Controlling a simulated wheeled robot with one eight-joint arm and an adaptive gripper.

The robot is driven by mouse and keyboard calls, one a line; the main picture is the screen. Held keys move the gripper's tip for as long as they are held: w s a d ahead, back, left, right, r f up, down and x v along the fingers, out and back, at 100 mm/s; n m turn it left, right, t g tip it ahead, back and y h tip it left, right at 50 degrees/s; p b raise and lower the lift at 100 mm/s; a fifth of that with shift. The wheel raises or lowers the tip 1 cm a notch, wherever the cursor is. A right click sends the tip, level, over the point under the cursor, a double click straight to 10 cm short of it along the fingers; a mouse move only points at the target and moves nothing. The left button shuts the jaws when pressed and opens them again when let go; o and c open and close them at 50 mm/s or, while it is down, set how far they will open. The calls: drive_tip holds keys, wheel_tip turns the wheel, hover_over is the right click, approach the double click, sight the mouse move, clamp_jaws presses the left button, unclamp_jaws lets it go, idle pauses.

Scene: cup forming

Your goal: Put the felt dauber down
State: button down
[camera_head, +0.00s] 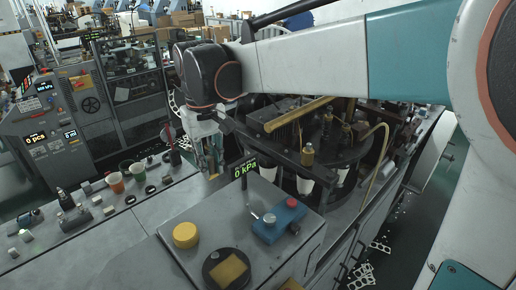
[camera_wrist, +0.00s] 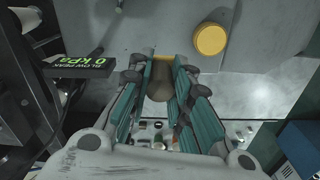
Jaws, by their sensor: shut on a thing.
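The felt dauber (camera_wrist: 159,82) shows in the wrist view as a brown-beige rounded piece between the two teal-padded fingers. My gripper (camera_wrist: 162,72) is shut on it, and the fingers hide much of its sides. A small yellow part shows at the fingertips, but I cannot tell whether it belongs to the dauber. In the head view my gripper (camera_head: 211,165) points down just behind and left of the grey machine cabinet, near the 0 kPa display (camera_head: 245,168). The dauber is hard to make out there.
The grey cabinet top (camera_head: 215,215) carries a yellow round cap (camera_head: 185,234), a blue block with a red knob (camera_head: 280,218) and a black disc with a yellow pad (camera_head: 228,270). Cups (camera_head: 116,181) and small parts stand on the left bench (camera_head: 140,215). The forming turret (camera_head: 335,150) is close right.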

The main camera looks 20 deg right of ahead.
wheel_tip(320, 180, down, 16)
drive_tip(key=shift+f+b, duration=0.1)
drive_tip(key=shift+b, duration=0.25)
drive_tip(key=shift+f, duration=0.15)
drive_tip(key=c, duration=1.5)
unclamp_jaws()
drive_tip(key=shift+o, duration=0.2)
